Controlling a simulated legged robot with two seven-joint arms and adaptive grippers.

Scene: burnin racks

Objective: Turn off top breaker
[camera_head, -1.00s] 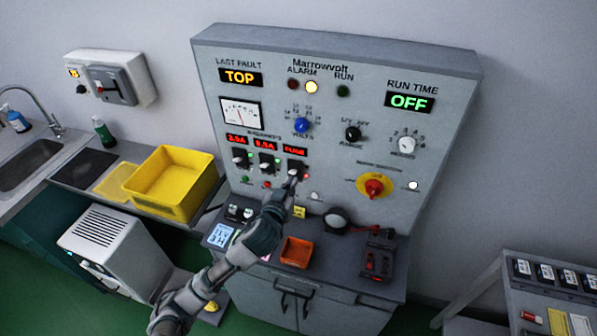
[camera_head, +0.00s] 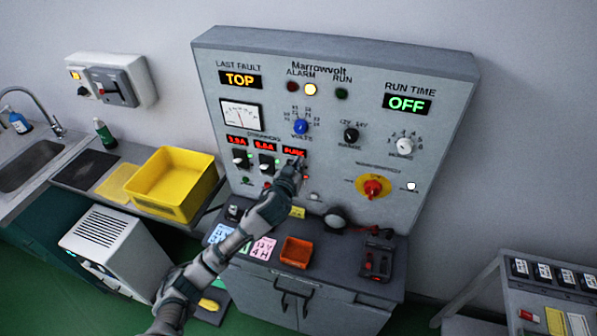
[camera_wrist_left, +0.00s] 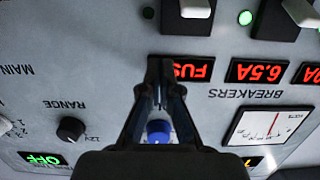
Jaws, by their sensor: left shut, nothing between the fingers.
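The grey Marrowvolt panel (camera_head: 330,115) carries three breakers in a row. The left breaker (camera_head: 240,159) and middle breaker (camera_head: 266,164) have white levers and show red displays above them. The right breaker is mostly hidden behind my left gripper (camera_head: 293,168) in the head view. In the wrist view, upside down, its white lever (camera_wrist_left: 195,8) shows beside the "FUS" display. My left gripper (camera_wrist_left: 165,68) is shut and empty, its tips close to that display; contact cannot be told. The LAST FAULT display (camera_head: 240,79) reads TOP. My right gripper is out of view.
A blue volts knob (camera_head: 301,126) and a red-yellow rotary switch (camera_head: 373,187) stick out of the panel. Below, the bench holds an orange tray (camera_head: 296,252) and a black device (camera_head: 376,262). A yellow bin (camera_head: 170,184) stands left.

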